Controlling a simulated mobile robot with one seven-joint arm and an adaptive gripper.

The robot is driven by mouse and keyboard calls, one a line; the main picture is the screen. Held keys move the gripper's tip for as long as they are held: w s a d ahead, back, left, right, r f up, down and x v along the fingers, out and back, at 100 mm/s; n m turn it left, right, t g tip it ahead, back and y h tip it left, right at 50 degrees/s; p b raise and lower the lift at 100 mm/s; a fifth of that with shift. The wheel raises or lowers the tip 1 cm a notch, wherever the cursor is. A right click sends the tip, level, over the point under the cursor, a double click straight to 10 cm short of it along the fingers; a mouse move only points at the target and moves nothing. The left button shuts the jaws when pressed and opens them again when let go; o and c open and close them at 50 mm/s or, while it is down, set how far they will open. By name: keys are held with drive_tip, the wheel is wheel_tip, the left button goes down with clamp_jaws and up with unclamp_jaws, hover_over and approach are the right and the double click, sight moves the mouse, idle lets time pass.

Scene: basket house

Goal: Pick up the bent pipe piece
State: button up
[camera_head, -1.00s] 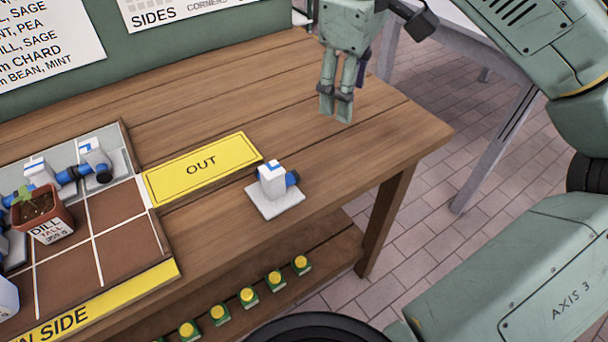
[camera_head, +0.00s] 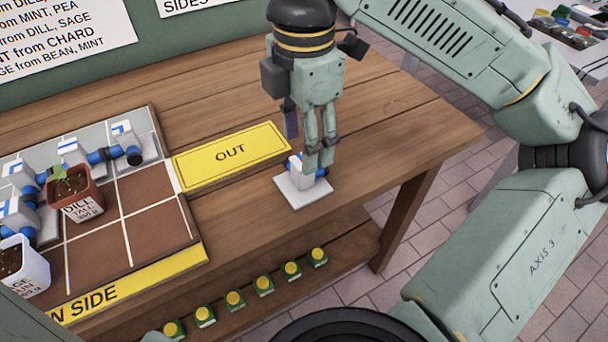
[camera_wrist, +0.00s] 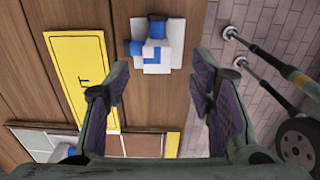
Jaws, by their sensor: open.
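The bent pipe piece (camera_head: 296,168) is white and blue on a square white base plate (camera_head: 302,194), and stands on the wooden table near its front edge. In the wrist view the bent pipe piece (camera_wrist: 153,46) lies ahead, between the lines of the two open fingers (camera_wrist: 160,85), and nothing is between the fingers. Whether a finger touches the piece cannot be told from the head view.
A yellow OUT plate (camera_head: 230,156) lies left of the piece. Further left is a gridded tray (camera_head: 185,225) with similar pipe pieces (camera_head: 107,153) and potted plants (camera_head: 75,190). Several green and yellow items (camera_head: 264,284) stand on the lower shelf. Table to the right is clear.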

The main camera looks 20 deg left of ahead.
sight(300, 191)
wheel_tip(300, 191, down, 5)
drive_tip(key=shift+w+a+f, duration=0.1)
drive_tip(key=shift+w+f, duration=0.05)
clamp_jaws()
idle(0.8)
